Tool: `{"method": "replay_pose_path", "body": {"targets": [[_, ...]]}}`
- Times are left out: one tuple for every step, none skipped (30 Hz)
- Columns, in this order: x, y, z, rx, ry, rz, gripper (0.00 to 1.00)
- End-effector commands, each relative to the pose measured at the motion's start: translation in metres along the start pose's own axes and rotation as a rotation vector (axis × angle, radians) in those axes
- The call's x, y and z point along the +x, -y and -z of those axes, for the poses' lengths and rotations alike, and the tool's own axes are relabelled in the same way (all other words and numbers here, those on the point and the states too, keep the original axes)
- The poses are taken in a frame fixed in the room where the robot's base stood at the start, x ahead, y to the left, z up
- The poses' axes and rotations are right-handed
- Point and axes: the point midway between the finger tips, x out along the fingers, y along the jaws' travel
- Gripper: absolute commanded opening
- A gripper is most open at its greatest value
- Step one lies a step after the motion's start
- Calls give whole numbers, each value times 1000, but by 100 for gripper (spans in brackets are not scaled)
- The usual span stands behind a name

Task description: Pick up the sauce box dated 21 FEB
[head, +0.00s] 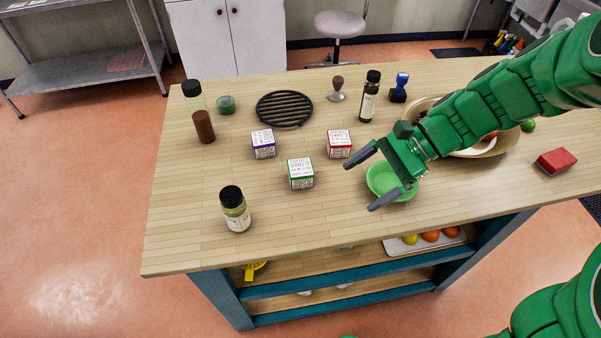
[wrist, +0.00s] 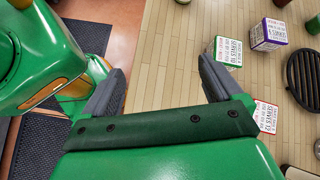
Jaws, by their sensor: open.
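Three small sauce boxes with printed white tops stand on the wooden table: a purple-edged box (head: 263,144), a green-edged box (head: 300,174) and a red-edged box (head: 339,144). In the wrist view, the green-edged box (wrist: 229,51), purple-edged box (wrist: 268,35) and red-edged box (wrist: 265,117) lie right of my fingers. Their dates are too small to read, so I cannot tell which is 21 FEB. My gripper (head: 360,186) is open and empty, right of the green-edged box and near the green bowl. It also shows in the wrist view (wrist: 160,66).
A green bowl (head: 388,182) sits partly behind my gripper. A black-capped jar (head: 235,209), tall bottle (head: 198,112), black round rack (head: 284,108) and dark bottle (head: 369,97) surround the boxes. A large bowl (head: 497,145) and red block (head: 556,161) are at right.

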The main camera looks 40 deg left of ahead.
Motion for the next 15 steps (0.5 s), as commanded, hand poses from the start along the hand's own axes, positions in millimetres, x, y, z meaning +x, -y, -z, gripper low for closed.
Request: {"method": "replay_pose_path", "body": {"targets": [[6, 9, 4, 19, 23, 6, 93], [9, 14, 7, 32, 36, 11, 93], [13, 21, 10, 48, 52, 19, 93], [16, 27, 13, 60, 64, 25, 93], [18, 32, 15, 72, 75, 30, 93], [22, 39, 18, 89, 92, 37, 93], [26, 44, 21, 103, 106, 42, 93], [29, 49, 23, 118, 119, 46, 93], [34, 56, 26, 135, 136, 52, 93], [37, 60, 28, 148, 148, 57, 93], [41, 65, 31, 162, 159, 60, 93], [45, 71, 35, 182, 176, 66, 93], [49, 76, 38, 196, 188, 70, 93], [52, 81, 41, 209, 198, 73, 93], [56, 87, 44, 227, 212, 79, 93]]}}
